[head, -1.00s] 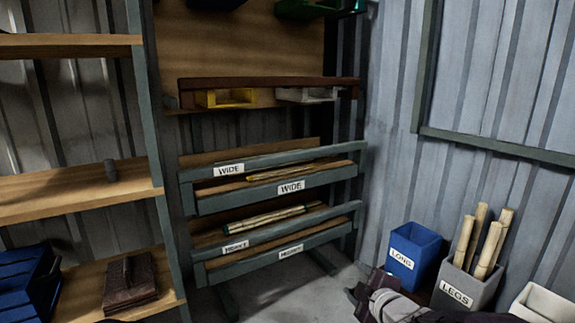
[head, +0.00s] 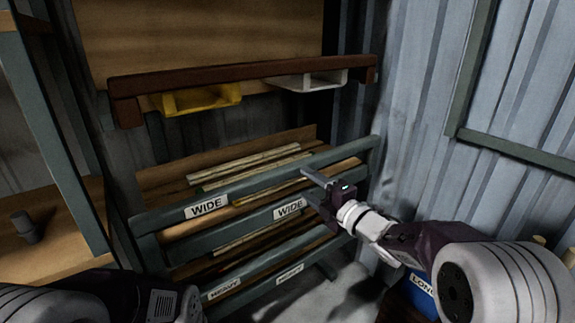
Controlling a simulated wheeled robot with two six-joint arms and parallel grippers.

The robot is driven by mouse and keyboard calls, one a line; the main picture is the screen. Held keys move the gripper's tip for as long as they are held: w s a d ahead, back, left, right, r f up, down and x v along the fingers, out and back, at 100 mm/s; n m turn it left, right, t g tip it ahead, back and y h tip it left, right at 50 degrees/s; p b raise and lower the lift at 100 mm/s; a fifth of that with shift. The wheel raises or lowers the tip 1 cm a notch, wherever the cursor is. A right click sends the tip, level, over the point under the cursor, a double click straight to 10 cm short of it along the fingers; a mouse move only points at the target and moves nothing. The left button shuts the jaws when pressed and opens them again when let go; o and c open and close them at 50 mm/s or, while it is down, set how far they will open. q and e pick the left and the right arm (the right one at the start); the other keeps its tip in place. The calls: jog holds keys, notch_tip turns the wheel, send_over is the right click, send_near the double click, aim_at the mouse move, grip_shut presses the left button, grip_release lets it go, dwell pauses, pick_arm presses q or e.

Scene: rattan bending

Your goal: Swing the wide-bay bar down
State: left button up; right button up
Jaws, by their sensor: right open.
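The wide bay is the upper slot of the rack, with pale sticks (head: 245,165) lying in it. The grey-green wide-bay bar (head: 255,184) runs across its front, high, with a WIDE label near its left part. A second WIDE label (head: 289,208) sits on the lip below. My right gripper (head: 306,185) is open and empty, its two fingers pointing left at the right part of the bar. The upper finger overlaps the bar in the picture; I cannot tell whether they touch. My left arm shows at the bottom left, its gripper out of view.
A brown rail (head: 245,76) with a yellow bin (head: 202,99) and a white bin (head: 308,82) hangs above the rack. A lower labelled bay (head: 250,275) is below. A blue LONG bin (head: 422,287) stands at the right, partly behind my arm. Wooden shelves (head: 75,215) are left.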

aim_at(292, 175)
jog(key=b+x, duration=0.1)
jog(key=x, duration=0.7)
jog(key=shift+f+b, duration=0.2)
jog(key=shift+b, duration=0.15)
jog(key=shift+w+a+r, duration=0.15)
jog(key=shift+w+a, duration=0.15)
jog(key=shift+w, duration=0.15)
grip_shut()
dwell(0.5)
